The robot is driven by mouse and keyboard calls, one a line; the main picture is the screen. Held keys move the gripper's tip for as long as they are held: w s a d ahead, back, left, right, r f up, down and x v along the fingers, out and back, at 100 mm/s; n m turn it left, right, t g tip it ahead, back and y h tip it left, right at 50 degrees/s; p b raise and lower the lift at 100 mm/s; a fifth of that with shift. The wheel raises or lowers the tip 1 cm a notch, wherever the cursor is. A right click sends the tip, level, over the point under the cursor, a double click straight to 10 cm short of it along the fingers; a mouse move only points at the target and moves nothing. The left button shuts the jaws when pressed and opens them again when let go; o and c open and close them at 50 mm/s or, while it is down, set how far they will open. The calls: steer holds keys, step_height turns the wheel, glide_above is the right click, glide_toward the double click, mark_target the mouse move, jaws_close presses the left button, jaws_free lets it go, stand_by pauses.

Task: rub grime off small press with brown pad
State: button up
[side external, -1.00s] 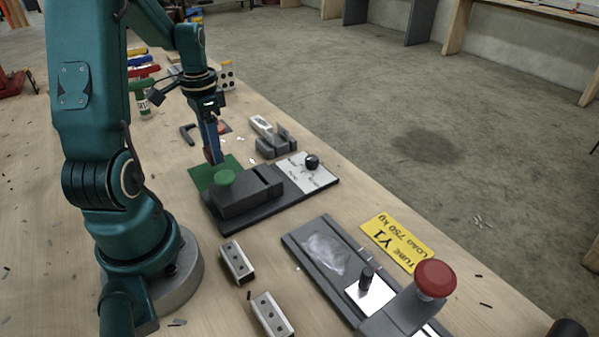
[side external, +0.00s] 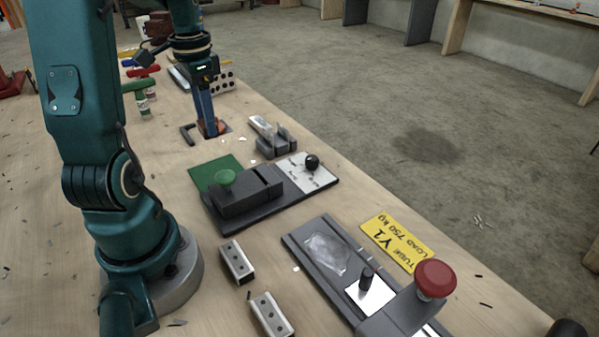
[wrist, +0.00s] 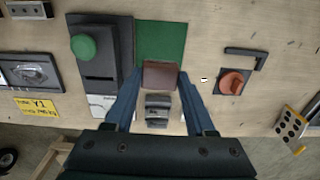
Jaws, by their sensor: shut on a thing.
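My gripper (side external: 210,130) is shut on the brown pad, which shows between the fingertips in the wrist view as a dark brown square (wrist: 160,75). The side view shows the fingers pointing down near the orange knob; I cannot tell whether the pad touches the bench. A dark press with a green knob (side external: 233,200) stands in front of the gripper; it also shows in the wrist view (wrist: 98,65). A green sheet (side external: 207,172) lies at its end. A press with a red knob (side external: 433,280) carries a whitish smear (side external: 326,254) on its dark plate.
An orange knob (wrist: 231,82) and a black L-shaped key (wrist: 246,56) lie beside the pad. A grey slotted block (side external: 275,143), a yellow load plate (side external: 397,242) and two metal blocks (side external: 236,262) are on the wooden bench. Bare bench lies between them.

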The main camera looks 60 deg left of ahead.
steer(key=w+d+m, duration=0.5)
steer(key=w+d, duration=0.1)
steer(key=w, duration=0.1)
steer(key=m, duration=1.3)
glide_above(349, 273)
steer(key=f, duration=0.1)
steer(key=shift+a+f, duration=0.1)
steer(key=shift+f, duration=3.85)
steer(key=shift+a+f, duration=0.1)
steer(key=shift+a, duration=0.15)
steer(key=shift+c, duration=0.5)
steer(key=shift+a+f, duration=0.1)
steer(key=shift+a, duration=4.85)
steer(key=shift+d, duration=5.3)
step_height(349, 273, up, 8)
steer(key=shift+a+r, duration=0.1)
